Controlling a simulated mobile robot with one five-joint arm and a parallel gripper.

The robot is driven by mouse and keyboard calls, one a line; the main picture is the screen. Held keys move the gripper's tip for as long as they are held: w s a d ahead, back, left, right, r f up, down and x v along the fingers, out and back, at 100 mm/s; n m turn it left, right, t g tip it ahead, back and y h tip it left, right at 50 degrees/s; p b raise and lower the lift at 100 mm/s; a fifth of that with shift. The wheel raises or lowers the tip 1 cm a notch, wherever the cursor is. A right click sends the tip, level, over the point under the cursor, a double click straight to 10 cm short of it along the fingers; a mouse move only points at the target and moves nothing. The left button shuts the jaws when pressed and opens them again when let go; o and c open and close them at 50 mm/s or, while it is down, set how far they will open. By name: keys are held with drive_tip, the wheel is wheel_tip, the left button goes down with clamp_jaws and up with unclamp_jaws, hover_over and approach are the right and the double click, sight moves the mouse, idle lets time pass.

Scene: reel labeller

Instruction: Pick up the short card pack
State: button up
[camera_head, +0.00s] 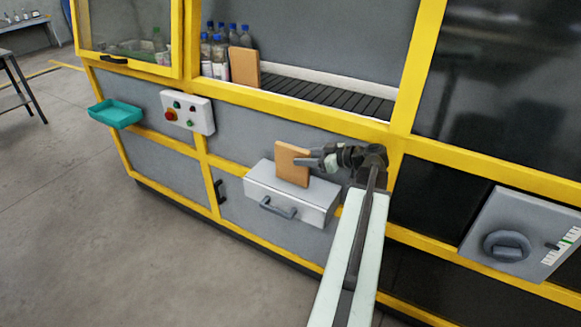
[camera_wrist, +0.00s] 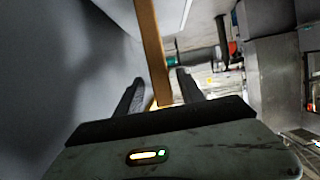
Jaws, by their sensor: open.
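A tan card pack (camera_head: 292,163) stands upright on the light grey drawer box on the machine's front. It is probably the short card pack. My gripper (camera_head: 316,163) reaches in from the right, with its fingertips close to the pack's right edge. In the wrist view the pack (camera_wrist: 152,45) shows as a narrow tan strip, edge on, running up from between the two fingers. My gripper (camera_wrist: 157,88) is open, with a dark finger on each side of the strip and gaps visible. Whether a finger touches it cannot be told.
Another tan block (camera_head: 245,67) stands by several blue-capped bottles (camera_head: 219,50) at the conveyor (camera_head: 320,95). The drawer box (camera_head: 318,200) has a grey handle. A control box (camera_head: 188,111) and teal tray (camera_head: 116,113) project at left. A yellow rail runs just above the pack.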

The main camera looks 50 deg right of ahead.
sight(292, 156)
drive_tip(key=b+x, duration=0.1)
drive_tip(key=x, duration=0.4)
drive_tip(key=shift+w+a+r, duration=0.15)
drive_tip(key=shift+a, duration=0.05)
clamp_jaws()
drive_tip(key=shift+r, duration=0.15)
wheel_tip(292, 156, up, 18)
drive_tip(key=p, duration=1.8)
